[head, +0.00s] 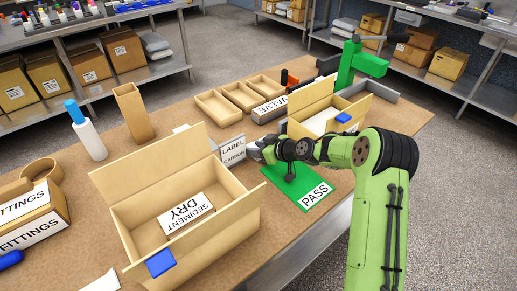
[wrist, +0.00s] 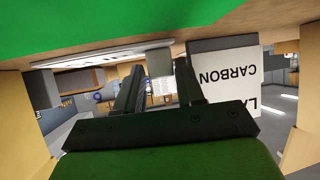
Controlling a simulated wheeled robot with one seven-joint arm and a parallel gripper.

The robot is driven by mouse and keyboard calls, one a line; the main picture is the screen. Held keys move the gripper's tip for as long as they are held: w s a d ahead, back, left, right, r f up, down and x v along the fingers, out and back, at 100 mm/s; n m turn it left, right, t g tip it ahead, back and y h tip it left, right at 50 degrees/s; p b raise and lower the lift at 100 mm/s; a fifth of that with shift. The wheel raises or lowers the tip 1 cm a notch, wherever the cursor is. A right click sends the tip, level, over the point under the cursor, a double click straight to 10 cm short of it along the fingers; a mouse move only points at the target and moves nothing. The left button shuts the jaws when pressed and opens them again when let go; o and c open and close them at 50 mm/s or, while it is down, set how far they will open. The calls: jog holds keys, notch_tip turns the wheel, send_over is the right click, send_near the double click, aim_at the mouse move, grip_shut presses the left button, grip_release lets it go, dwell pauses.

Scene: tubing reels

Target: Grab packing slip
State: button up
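My gripper (head: 270,153) is low over the table, at the left edge of the green PASS mat (head: 310,190) and beside the LABEL CARBON sign (head: 233,149). In the wrist view my gripper (wrist: 160,75) has its two dark fingers apart, with background showing between them. A thin white flat piece (wrist: 100,54) lies near the fingertips; I cannot tell if it is the packing slip. A small white patch (head: 254,151) shows by the gripper in the head view. Another white sheet (head: 103,284) lies at the bottom left. No slip is clearly readable.
An open carton marked SEDIMENT DRY (head: 235,212) stands left of my gripper. Another open carton (head: 305,110) stands just behind the mat. Shallow trays (head: 217,107), a white bottle (head: 90,139) and a tall cardboard box (head: 134,112) stand farther back.

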jog(key=shift+r, duration=0.1)
jog(key=shift+c, duration=0.6)
grip_shut()
